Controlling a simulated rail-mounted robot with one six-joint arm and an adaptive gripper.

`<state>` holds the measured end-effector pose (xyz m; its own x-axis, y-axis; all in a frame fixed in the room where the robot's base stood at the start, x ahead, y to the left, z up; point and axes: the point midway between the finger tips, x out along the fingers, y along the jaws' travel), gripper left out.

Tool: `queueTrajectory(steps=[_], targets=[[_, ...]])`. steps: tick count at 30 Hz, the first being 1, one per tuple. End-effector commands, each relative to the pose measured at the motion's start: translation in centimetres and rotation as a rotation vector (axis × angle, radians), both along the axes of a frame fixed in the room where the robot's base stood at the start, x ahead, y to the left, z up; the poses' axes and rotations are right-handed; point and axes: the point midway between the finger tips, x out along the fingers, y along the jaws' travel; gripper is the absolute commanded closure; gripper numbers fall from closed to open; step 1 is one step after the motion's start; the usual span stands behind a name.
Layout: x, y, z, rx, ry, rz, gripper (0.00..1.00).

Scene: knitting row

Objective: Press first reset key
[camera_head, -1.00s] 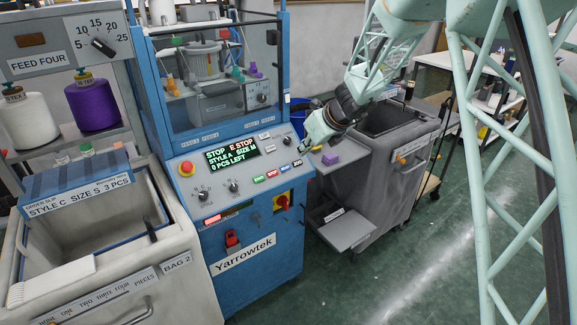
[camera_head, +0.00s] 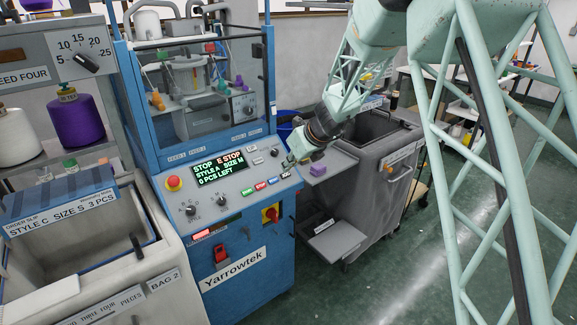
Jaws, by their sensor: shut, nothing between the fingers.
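The blue machine's sloped grey control panel (camera_head: 235,205) faces me. The display (camera_head: 219,167) reads STOP, E STOP, STYLE A, SIZE M, 0 PCS LEFT. My gripper (camera_head: 291,162) is shut and empty at the panel's upper right edge, just above the black key. I cannot tell whether it touches the panel.
A red mushroom button (camera_head: 173,183) stands at the panel's left, beside two black knobs. A grey bin (camera_head: 375,190) stands right of the machine, a pale bin (camera_head: 115,275) to the left.

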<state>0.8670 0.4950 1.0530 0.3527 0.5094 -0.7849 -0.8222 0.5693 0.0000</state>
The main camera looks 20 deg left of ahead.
Motion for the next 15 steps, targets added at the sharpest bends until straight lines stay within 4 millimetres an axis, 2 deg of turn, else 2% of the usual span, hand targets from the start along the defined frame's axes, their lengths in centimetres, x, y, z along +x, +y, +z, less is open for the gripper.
queueTrajectory(steps=[15], targets=[[2.0,3.1,-4.7,0.000,0.000,0.001,1.00]])
